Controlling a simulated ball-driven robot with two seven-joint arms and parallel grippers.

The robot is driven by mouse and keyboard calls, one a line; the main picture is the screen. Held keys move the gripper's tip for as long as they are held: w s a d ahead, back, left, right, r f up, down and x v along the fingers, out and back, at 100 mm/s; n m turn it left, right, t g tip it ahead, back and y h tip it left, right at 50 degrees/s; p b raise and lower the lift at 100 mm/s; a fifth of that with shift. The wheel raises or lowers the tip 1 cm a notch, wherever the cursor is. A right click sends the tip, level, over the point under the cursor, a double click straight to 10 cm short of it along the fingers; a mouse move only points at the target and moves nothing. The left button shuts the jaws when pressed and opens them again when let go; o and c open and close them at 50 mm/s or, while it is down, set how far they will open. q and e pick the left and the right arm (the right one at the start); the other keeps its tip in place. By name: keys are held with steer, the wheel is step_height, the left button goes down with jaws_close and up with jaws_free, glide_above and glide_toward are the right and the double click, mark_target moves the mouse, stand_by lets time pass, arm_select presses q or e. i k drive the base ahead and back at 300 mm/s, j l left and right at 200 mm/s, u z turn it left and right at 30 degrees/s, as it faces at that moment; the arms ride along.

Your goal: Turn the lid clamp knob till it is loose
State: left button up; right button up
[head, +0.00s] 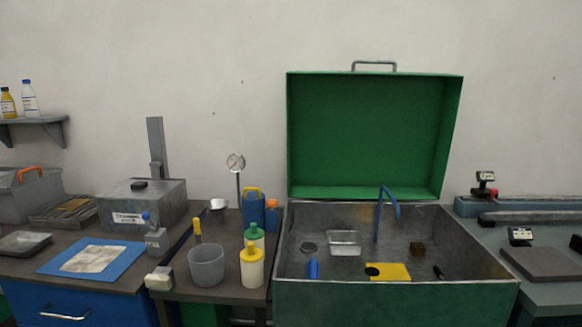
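A grey box (143,207) with a printed label on its front stands on the left bench. A small black knob-like piece (139,185) sits on top of its lid; it may be the lid clamp knob, but it is too small to tell. Its turned position and tightness cannot be made out. A green-lidded tank (395,302) stands at the right with its lid (370,135) raised; no clamp knob is clear on it. Neither of my grippers is in view.
A blue mat (55,262) with a sheet lies in front of the grey box. A grey cup (206,266), yellow bottle (251,267) and dial gauge (236,162) stand between box and tank. A blue bent pipe (378,215) rises from the tank.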

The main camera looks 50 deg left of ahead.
mark_target(272, 204)
steer(key=u, duration=2.05)
